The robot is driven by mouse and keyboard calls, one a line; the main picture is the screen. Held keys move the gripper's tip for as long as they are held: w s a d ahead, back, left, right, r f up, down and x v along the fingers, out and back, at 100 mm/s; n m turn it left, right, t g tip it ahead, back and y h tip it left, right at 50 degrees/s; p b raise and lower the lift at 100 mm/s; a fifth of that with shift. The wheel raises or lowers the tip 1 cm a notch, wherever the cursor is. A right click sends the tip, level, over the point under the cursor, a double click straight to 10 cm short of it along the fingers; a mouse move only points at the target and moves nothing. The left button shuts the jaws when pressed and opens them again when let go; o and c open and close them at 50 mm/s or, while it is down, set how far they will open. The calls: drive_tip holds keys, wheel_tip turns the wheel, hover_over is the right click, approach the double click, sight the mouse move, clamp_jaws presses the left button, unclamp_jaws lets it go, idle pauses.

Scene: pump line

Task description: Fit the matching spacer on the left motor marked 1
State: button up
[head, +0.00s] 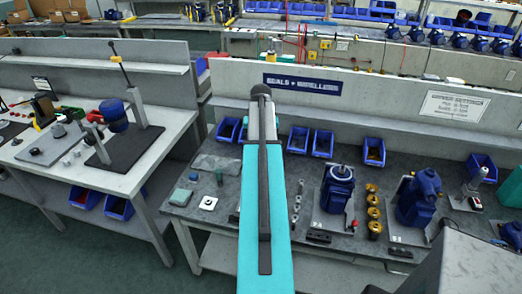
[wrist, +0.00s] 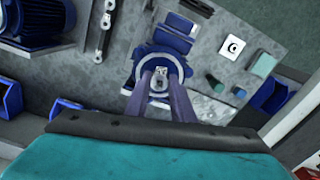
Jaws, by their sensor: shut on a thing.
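In the wrist view a blue motor (wrist: 165,45) stands on the bench, with its round end facing the camera. My gripper (wrist: 159,74) is over this end, and its two dark fingers reach down to it. The fingers are shut on what looks like the spacer, a pale grey ring (wrist: 188,66) lying around or just over the motor's end. A small metal piece shows between the fingertips; whether it is the shaft is unclear. Whether the ring is seated cannot be told. In the head view my teal arm hides the gripper and this motor. No number mark is readable.
On the bench, another blue motor (head: 338,190) and a blue pump (head: 418,195) stand to the right, with brass parts (head: 374,212) between. A white plate with a ring (head: 208,203) and a teal block (head: 180,197) lie left. Blue bins (head: 322,143) line the back.

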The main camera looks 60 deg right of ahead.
drive_tip(key=shift+f, duration=0.1)
drive_tip(key=o, duration=2.2)
drive_tip(key=shift+o, duration=0.2)
drive_tip(key=shift+r+p, duration=2)
drive_tip(key=shift+r, duration=2.5)
